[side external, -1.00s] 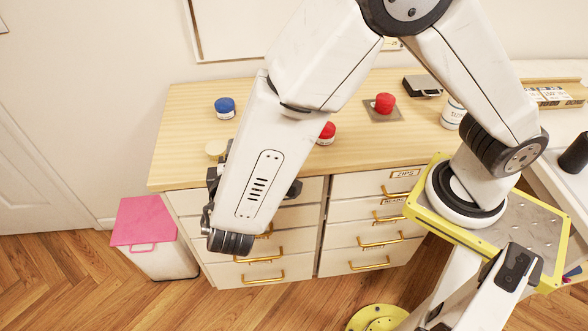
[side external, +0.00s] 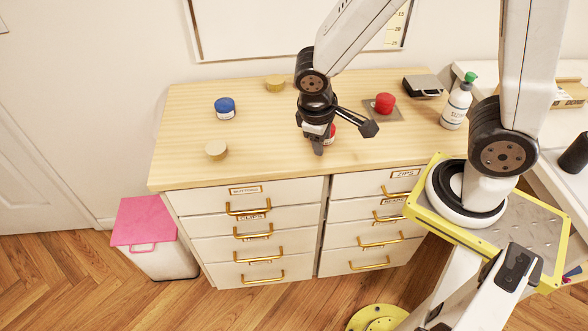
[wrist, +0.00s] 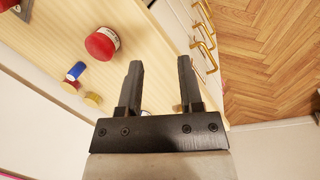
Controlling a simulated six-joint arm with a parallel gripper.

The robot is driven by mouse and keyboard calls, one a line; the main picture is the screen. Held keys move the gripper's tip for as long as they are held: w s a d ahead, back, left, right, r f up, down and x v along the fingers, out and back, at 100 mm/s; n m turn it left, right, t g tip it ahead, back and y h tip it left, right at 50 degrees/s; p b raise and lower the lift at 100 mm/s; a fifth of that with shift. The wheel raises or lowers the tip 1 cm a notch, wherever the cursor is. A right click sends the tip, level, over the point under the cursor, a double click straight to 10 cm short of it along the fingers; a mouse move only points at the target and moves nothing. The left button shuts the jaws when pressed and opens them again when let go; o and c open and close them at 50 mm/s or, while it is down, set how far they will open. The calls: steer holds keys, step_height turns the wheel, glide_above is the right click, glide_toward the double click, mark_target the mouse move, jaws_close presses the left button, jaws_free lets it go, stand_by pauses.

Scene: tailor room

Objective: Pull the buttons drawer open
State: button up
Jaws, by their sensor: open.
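The buttons drawer (side external: 205,203) is the top drawer of the left column in the side view. It carries a "BUTTONS" label and a gold bar handle (side external: 248,209), and looks shut, about flush with the drawers below. My gripper (side external: 318,148) is above the wooden countertop, to the right of and behind that handle, apart from it. In the wrist view my gripper (wrist: 159,72) has its two fingers spread with nothing between them. Gold handles (wrist: 204,42) show right of the fingers there; I cannot tell which drawer each belongs to.
A red-lidded jar (wrist: 103,43) stands close by my gripper. A pink-lidded bin (side external: 147,220) stands left; the floor in front is clear.

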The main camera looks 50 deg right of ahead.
steer(key=shift+d+r+m+t+y, duration=0.55)
steer(key=shift+d+m+t+y, duration=0.2)
steer(key=shift+y, duration=0.15)
steer(key=shift+w+d+r+m+t+y, duration=0.3)
steer(key=shift+d+r+m+t+y, duration=0.1)
steer(key=shift+d+r+m+t, duration=0.25)
steer(key=shift+w+v, duration=0.55)
steer(key=shift+v, duration=1.8)
steer(key=w+a+n+t+h, duration=0.4)
steer(key=a+n+h, duration=0.15)
steer(key=a, duration=0.45)
steer(key=w+a+n+t+h, duration=0.4)
steer(key=a+t+h, duration=0.15)
steer(key=a, duration=0.35)
steer(key=shift+g, duration=0.55)
steer(key=f, duration=3.2)
steer(key=shift+s+d+f, duration=0.15)
steer(key=shift+d+f, duration=0.05)
steer(key=shift+d, duration=0.05)
